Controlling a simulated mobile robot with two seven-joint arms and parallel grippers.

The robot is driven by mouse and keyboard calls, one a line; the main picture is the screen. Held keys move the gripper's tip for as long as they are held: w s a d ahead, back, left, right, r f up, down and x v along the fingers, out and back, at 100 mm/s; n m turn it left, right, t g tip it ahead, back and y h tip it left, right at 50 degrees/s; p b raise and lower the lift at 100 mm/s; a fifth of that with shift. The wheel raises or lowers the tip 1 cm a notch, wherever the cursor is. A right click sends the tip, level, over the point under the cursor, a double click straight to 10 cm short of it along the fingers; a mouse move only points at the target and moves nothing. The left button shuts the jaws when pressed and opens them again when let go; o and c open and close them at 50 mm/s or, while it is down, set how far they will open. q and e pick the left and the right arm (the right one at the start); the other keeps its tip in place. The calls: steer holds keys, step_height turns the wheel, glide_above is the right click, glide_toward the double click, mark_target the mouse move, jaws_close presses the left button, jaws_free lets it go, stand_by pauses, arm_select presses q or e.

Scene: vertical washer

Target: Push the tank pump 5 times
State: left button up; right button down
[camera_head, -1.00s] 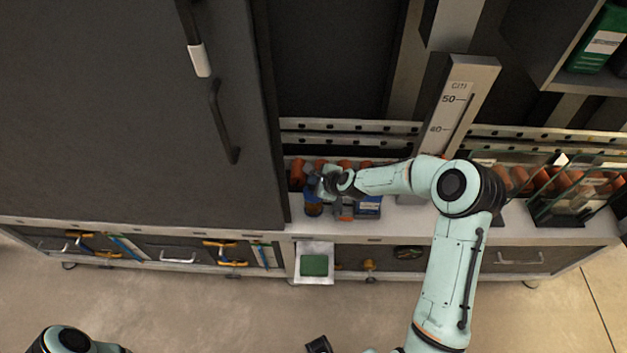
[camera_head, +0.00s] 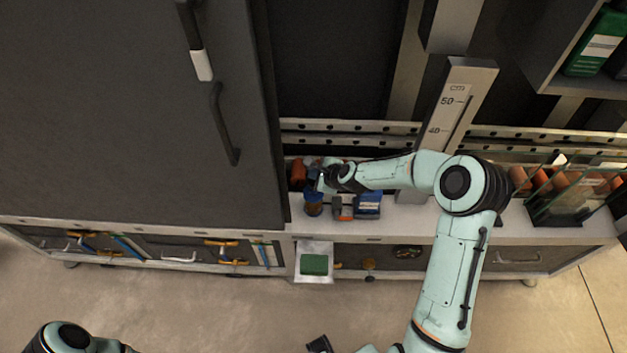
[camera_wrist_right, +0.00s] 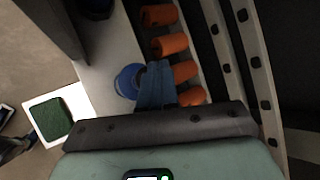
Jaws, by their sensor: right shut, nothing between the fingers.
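The tank pump appears to be the blue round-topped item (camera_head: 313,206) on the white counter, just right of the tall dark cabinet. Its blue round top also shows in the right wrist view (camera_wrist_right: 127,80). My right gripper (camera_head: 315,180) is shut and empty just above and behind the pump in the head view. In the right wrist view its blue fingers (camera_wrist_right: 154,84) lie together beside the pump top and cover part of its edge. I cannot tell whether they touch it.
The dark cabinet (camera_head: 170,110) closes off the left. A green pad (camera_head: 314,264) lies on a white shelf in front.

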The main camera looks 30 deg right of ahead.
steer(key=shift+r+p, duration=1.1)
steer(key=shift+r, duration=1.45)
arm_select(q)
steer(key=shift+w+r, duration=0.35)
steer(key=shift+r, duration=0.3)
steer(key=shift+w+r, duration=0.35)
steer(key=shift+r, duration=0.25)
arm_select(e)
steer(key=shift+f, duration=0.1)
steer(key=shift+b, duration=0.35)
arm_select(q)
step_height(320, 180, down, 6)
steer(key=s+b, duration=0.2)
steer(key=b, duration=0.2)
steer(key=shift+s+b, duration=0.3)
arm_select(e)
step_height(320, 180, up, 4)
steer(key=shift+f, duration=0.1)
